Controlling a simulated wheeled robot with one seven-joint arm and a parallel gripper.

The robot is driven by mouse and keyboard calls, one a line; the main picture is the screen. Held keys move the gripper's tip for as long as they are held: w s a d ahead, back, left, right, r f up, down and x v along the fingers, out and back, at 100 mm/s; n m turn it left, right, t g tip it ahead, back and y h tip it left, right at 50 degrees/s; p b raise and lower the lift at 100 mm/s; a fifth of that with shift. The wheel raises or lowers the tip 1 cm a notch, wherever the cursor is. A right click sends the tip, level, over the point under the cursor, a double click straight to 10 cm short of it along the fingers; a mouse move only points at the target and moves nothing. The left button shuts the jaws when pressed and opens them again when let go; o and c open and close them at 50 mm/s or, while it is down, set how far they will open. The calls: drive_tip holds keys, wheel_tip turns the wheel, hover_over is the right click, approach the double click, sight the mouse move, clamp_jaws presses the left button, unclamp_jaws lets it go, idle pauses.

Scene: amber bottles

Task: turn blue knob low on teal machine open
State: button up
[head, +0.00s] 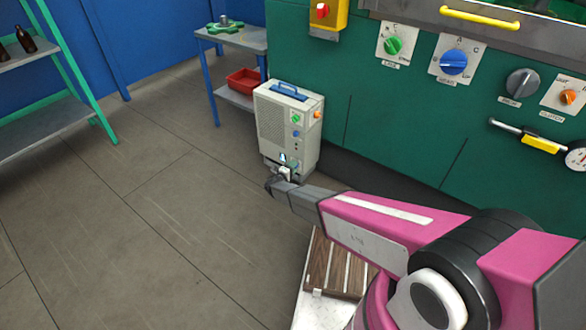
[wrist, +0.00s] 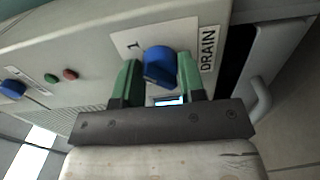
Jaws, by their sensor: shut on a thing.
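A blue knob (wrist: 159,62) sits on a white plate (wrist: 126,42) marked DRAIN and "1" in the wrist view. The plate is on a pale beige machine (wrist: 60,45), which also shows in the head view (head: 272,122), in front of a large teal machine (head: 380,140). My gripper (wrist: 159,72) has its green fingers on either side of the knob, shut on it. In the head view my gripper (head: 281,176) is at the low front of the beige machine and hides part of it. The knob's exact turn is hard to tell.
The teal machine carries a green knob (head: 393,45), a blue knob (head: 453,62) and a pressure gauge (head: 577,157). A blue table (head: 240,42) with a red bin (head: 246,80) stands behind. The floor (head: 130,220) to the left is clear.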

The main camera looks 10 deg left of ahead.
drive_tip(key=o, duration=0.9)
drive_tip(key=shift+s, duration=0.15)
drive_tip(key=v, duration=1)
drive_tip(key=shift+s, duration=0.3)
drive_tip(key=shift+a, duration=0.15)
